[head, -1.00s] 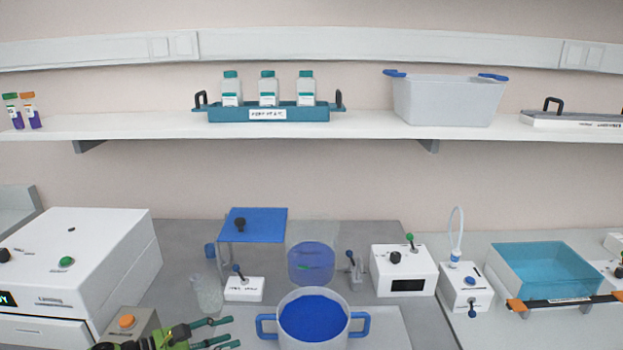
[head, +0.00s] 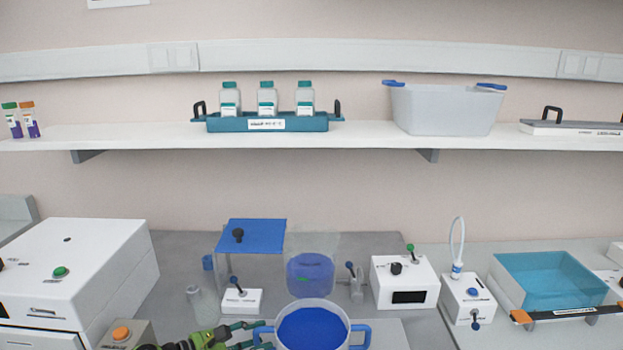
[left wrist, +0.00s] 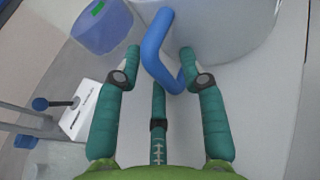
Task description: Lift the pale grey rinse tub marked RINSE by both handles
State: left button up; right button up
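A round pale grey tub (head: 283,342) with blue contents and a blue handle on each side stands on the bench at the bottom centre of the head view. No RINSE marking is readable on it. My left gripper (head: 255,336) is at its left handle. In the left wrist view, the tub wall (left wrist: 225,25) is at the top, and the blue handle (left wrist: 157,50) passes between the fingertips of my left gripper (left wrist: 160,54). The fingers are spread, with gaps beside the handle. My right gripper is not in view.
A blue translucent vessel (head: 310,276) stands just behind the tub. A small white box (head: 242,302) and a white instrument (head: 404,285) flank it. A grey bin with blue handles (head: 445,110) and a teal bottle rack (head: 267,124) sit on the shelf.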

pick_arm(q)
grip_shut()
jog(key=shift+o, duration=1)
grip_release()
jog(key=shift+w+r, duration=0.1)
jog(key=shift+r, duration=0.25)
jog(key=shift+o, duration=1.2)
jog(key=shift+f, duration=0.2)
